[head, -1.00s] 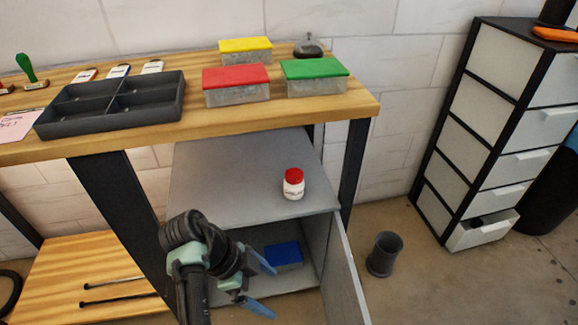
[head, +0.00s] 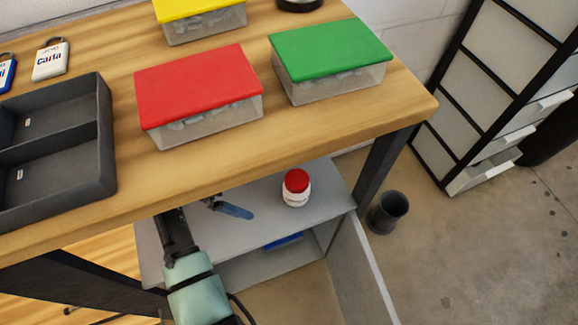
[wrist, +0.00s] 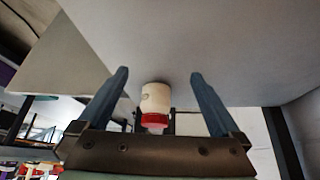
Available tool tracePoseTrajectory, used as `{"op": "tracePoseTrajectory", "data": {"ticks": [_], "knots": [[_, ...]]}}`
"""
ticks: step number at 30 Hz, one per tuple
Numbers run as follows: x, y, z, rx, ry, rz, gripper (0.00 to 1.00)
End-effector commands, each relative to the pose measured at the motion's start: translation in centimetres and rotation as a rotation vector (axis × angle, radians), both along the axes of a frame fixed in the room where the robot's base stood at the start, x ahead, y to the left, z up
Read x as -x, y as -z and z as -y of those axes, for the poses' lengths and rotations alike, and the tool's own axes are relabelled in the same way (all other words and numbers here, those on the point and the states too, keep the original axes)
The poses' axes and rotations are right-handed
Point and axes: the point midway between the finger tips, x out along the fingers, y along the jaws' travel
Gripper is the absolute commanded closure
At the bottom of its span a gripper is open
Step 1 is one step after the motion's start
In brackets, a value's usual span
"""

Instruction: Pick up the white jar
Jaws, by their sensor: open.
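The white jar (head: 296,196) has a red lid and stands upright on the grey cabinet top under the bench (head: 335,180). My gripper (wrist: 159,75) is open and empty, with blue fingers. In the head view one blue finger shows left of the jar, with a gap between them; the rest is partly hidden by the bench edge. In the wrist view the jar (wrist: 155,98) appears inverted, lid downward, between the two fingers in the picture. It looks beyond them, and neither finger visibly touches it.
The wooden bench top (head: 215,180) overhangs my arm closely. On it are red (head: 200,90), green (head: 330,55) and yellow-lidded boxes (head: 200,15) and a dark tray (head: 85,180). The cabinet door (head: 360,275) stands open. A bin (head: 388,212) is on the floor.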

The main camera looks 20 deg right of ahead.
Motion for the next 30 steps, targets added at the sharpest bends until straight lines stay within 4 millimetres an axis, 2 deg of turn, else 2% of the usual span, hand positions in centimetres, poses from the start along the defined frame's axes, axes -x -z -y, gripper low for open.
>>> {"op": "tracePoseTrajectory", "data": {"ticks": [4,12,23,28,30], "knots": [[0.3,0.1,1.8,0.001,0.005,0.001,0.00],[1.2,0.1,6.8,0.001,0.005,0.001,0.00],[1.6,0.1,9.4,0.000,0.004,0.000,0.00],[2.1,0.1,12.1,0.000,0.006,0.001,0.00],[2.2,1.7,12.6,0.001,0.003,-0.003,0.00]]}}
